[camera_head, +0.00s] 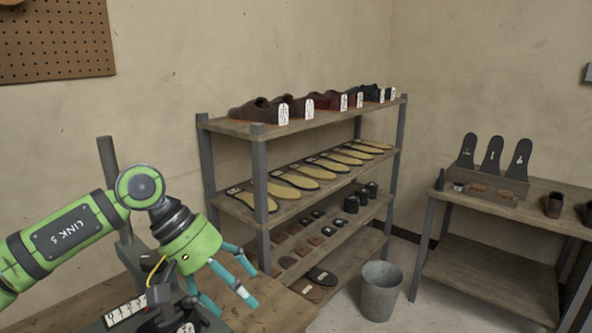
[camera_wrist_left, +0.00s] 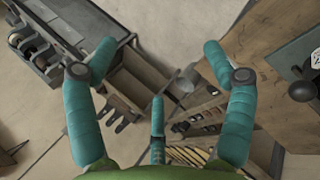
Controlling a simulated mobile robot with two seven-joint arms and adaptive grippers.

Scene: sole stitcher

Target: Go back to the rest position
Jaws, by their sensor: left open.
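My left gripper (camera_head: 240,278) is green with teal fingers and hangs at the lower left of the head view, over the wooden bench. In the left wrist view its teal fingers (camera_wrist_left: 165,85) are spread apart with nothing between them. The gripper is open and empty. My right gripper does not show in either view.
A shelf rack (camera_head: 258,180) with tagged shoes, soles and small parts stands just beyond the left gripper. A grey bucket (camera_head: 381,291) is on the floor. A side table (camera_head: 480,207) stands at the right. Bench items (camera_head: 125,310) lie under the left arm.

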